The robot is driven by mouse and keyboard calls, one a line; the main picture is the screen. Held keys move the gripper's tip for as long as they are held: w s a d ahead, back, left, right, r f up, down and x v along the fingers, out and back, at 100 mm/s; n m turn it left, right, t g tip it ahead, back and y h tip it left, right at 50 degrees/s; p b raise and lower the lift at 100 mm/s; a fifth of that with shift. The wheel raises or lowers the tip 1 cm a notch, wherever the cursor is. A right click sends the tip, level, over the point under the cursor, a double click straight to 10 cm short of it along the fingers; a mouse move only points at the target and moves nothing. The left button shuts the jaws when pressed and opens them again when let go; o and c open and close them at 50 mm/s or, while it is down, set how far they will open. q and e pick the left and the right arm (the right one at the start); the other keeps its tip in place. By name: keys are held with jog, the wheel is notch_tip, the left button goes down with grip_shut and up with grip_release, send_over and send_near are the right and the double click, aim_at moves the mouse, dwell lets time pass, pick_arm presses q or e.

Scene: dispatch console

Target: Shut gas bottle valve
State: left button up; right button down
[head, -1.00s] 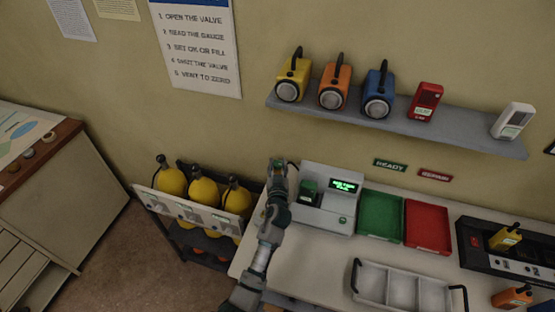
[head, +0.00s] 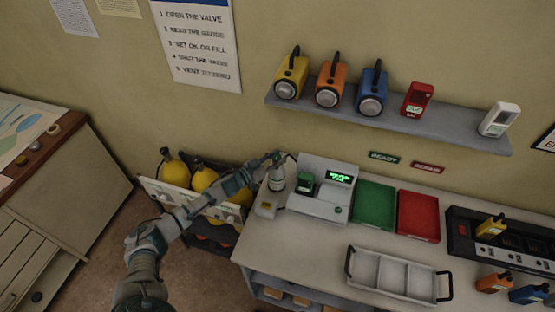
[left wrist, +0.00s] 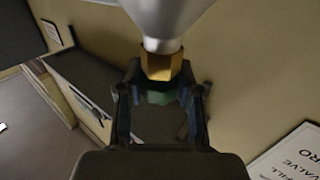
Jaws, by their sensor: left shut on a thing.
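The grey gas bottle (head: 276,181) stands upright at the left end of the console top, next to the white test unit (head: 322,204). In the left wrist view its grey body (left wrist: 165,15) narrows to a brass valve (left wrist: 162,63) with a green knob (left wrist: 160,97). My left gripper (head: 273,158) is at the top of the bottle. In the left wrist view its fingers (left wrist: 160,108) lie on both sides of the green knob and are shut on it. How far the knob is turned cannot be told. My right gripper is not in view.
A green tray (head: 373,208) and a red tray (head: 418,216) lie right of the test unit. A grey divided tray (head: 392,277) lies at the front. Yellow cylinders (head: 204,179) stand in a rack left of the console, below my left arm. A shelf (head: 445,134) holds lamps above.

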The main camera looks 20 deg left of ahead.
pick_arm(q)
jog(key=m+g+h+b, duration=0.2)
jog(key=g+h, duration=0.1)
jog(key=shift+a+m+b, duration=0.15)
jog(key=shift+m+b, duration=0.15)
jog(key=shift+m, duration=0.1)
jog(key=shift+m+g+h+b, duration=0.6)
jog(key=shift+g, duration=0.2)
jog(key=shift+r, duration=0.2)
jog(key=o, duration=1.1)
jog(key=shift+o, duration=0.4)
jog(key=shift+a, duration=0.15)
